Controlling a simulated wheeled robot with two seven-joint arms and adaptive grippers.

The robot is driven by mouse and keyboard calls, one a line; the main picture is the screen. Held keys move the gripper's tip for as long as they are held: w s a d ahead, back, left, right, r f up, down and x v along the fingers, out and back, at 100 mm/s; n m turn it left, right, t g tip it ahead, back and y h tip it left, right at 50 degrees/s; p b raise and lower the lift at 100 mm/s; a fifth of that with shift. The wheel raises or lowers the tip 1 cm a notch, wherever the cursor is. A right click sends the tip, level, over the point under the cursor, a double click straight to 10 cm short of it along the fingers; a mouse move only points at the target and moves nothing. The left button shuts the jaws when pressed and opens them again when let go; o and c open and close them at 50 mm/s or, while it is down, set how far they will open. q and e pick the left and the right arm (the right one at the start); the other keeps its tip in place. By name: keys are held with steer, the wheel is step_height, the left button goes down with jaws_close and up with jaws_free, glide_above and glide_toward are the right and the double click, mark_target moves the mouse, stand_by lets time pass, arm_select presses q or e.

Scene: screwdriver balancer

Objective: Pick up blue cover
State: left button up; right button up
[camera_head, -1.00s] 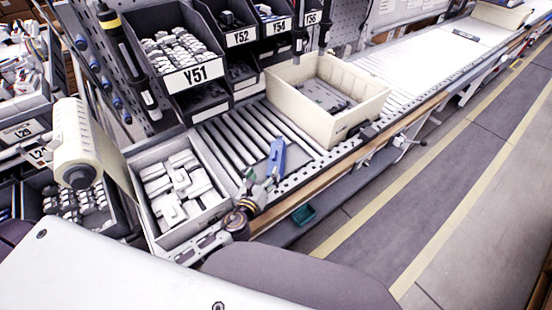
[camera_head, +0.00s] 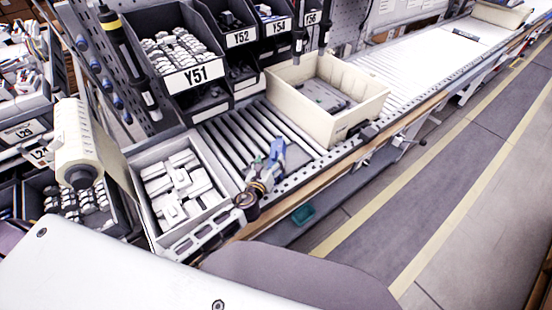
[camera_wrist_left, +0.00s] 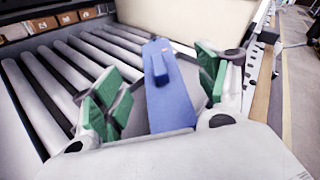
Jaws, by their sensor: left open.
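The blue cover (camera_head: 277,153) lies on the roller conveyor (camera_head: 232,140), in front of the cream bin. My left gripper (camera_head: 262,170) is open at the near end of the cover in the head view. In the left wrist view the blue cover (camera_wrist_left: 168,92) lies lengthwise between the green fingers of the open left gripper (camera_wrist_left: 160,88). The fingers stand apart on both sides of it. The gripper body hides the near end of the cover. My right gripper is not in view.
A cream bin (camera_head: 365,98) with dark parts stands on the conveyor behind the cover. A grey bin (camera_head: 150,160) of white parts stands at the left. Dark shelf bins, one labelled Y51 (camera_head: 192,77), hang behind. Rollers left of the cover are bare.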

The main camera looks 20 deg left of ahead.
mark_target(274, 154)
arm_select(q)
steer(key=shift+w, duration=0.4)
steer(key=shift+x, duration=2.6)
steer(key=shift+a+f, duration=0.1)
steer(key=shift+c, duration=0.2)
steer(key=c, duration=1.1)
